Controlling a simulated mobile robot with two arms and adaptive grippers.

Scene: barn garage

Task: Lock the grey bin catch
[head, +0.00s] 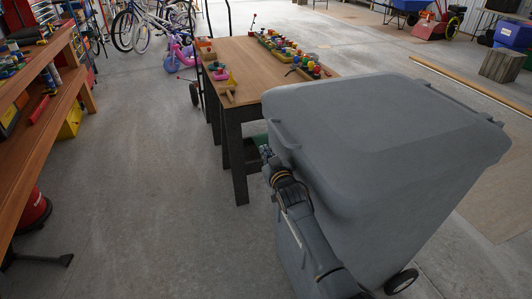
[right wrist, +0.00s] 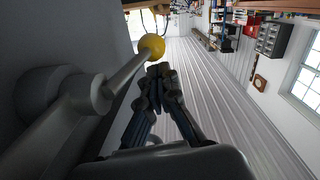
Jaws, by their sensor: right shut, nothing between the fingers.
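The large grey bin (head: 390,130) stands at the right of the head view with its lid down. The wrist view shows its catch, a grey lever (right wrist: 123,74) with a yellow ball knob (right wrist: 152,46) on a round pivot against a dark grey wall. The catch is hidden in the head view. My right gripper (head: 266,155) is at the bin's left side, below the lid rim. In the wrist view its fingers (right wrist: 160,72) are shut and empty, just beside and below the yellow knob; I cannot tell whether they touch the lever. My left gripper is not in view.
A wooden workbench (head: 240,62) with small coloured items and a pink toy stands behind the bin. A shelf unit (head: 60,85) is at the left, with a red container (head: 33,212) below it. Bicycles stand at the back. The floor (head: 140,200) between shelf and bin is clear.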

